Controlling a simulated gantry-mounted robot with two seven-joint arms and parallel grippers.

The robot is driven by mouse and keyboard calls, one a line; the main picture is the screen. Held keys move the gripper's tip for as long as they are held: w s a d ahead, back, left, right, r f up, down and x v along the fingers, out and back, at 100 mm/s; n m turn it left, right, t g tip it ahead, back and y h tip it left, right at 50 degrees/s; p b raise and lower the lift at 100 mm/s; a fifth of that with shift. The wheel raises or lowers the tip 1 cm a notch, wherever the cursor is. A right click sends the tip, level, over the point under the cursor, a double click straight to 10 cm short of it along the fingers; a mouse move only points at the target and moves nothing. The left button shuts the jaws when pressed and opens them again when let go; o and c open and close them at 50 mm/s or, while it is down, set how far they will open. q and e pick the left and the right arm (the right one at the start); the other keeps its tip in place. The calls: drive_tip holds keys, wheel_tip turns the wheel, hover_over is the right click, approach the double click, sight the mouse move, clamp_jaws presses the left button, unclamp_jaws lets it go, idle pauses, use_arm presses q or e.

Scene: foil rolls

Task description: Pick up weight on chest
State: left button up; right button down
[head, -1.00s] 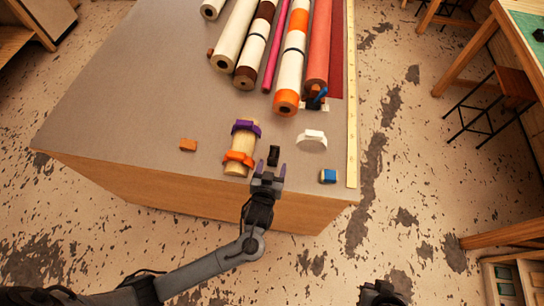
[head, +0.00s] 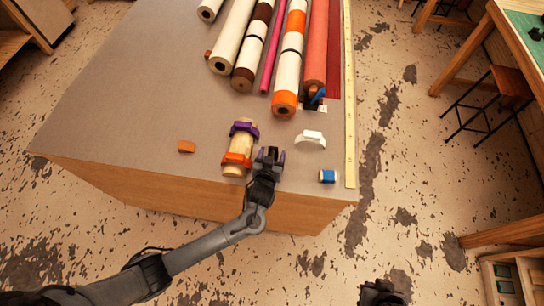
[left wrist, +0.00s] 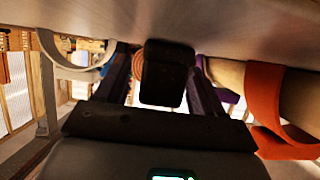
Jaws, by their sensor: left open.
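The weight, a small black block (head: 271,153), stands on the chest top (head: 120,120) near its front edge. My left gripper (head: 270,156) is open around it, with a purple-tipped finger on either side. In the left wrist view the black block (left wrist: 167,74) sits between the two spread fingers (left wrist: 160,85); I cannot tell whether either finger touches it. My right gripper (head: 381,292) shows only as a dark piece at the bottom edge, and its jaws cannot be made out.
A wooden roll with a purple and an orange band (head: 240,147) lies close left of the gripper. A white item (head: 311,139) and a blue block (head: 327,176) are to the right. An orange block (head: 186,147) is farther left. Several long rolls (head: 288,65) fill the back.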

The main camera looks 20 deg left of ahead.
use_arm(q)
drive_tip(key=shift+c, duration=0.3)
clamp_jaws()
drive_tip(key=shift+r, duration=0.1)
drive_tip(key=shift+r, duration=0.1)
